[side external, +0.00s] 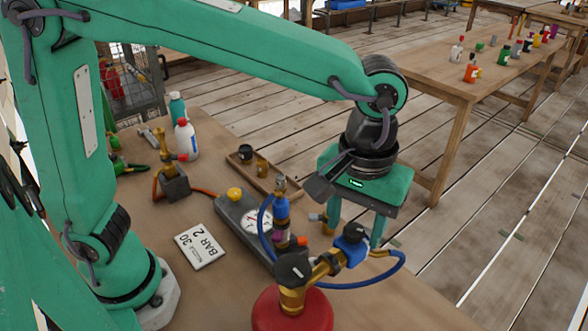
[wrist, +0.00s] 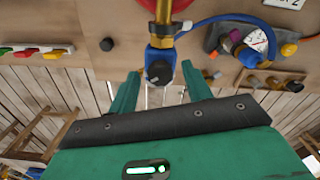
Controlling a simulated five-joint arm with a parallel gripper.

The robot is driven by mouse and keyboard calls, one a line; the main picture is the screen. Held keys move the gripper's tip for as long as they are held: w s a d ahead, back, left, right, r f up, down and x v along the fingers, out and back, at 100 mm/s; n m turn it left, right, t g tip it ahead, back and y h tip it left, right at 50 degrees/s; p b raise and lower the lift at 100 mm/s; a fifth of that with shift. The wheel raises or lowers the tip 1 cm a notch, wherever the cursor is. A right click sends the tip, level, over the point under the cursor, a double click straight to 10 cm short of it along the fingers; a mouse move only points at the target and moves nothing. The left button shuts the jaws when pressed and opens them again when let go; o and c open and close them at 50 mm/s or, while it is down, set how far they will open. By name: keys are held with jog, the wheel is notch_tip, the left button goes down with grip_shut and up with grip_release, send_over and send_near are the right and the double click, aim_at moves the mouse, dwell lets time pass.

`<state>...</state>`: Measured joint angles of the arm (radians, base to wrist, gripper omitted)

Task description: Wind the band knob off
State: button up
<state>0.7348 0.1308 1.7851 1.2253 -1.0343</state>
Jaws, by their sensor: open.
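A black knob (side external: 355,232) sits on the end of a blue valve body (side external: 347,248), on a brass pipe (side external: 322,267) from the red cylinder. The knob also shows in the wrist view (wrist: 159,71), with the blue body (wrist: 160,55) behind it. No band is clear on the knob. My gripper (side external: 354,225) points down behind this valve, its teal fingers open. In the wrist view my gripper (wrist: 160,77) has one fingertip on each side of the knob, apart from it. Whether the knob lies at fingertip depth I cannot tell.
A larger black knob (side external: 293,269) tops the red cylinder (side external: 292,310). A blue hose (side external: 370,279) loops from the valve. A gauge block (side external: 243,215), a card (side external: 200,246), bottles (side external: 187,140) and a wooden tray (side external: 257,172) stand on the bench. Another table (side external: 445,78) is behind.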

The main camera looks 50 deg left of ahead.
jog(key=c, duration=1)
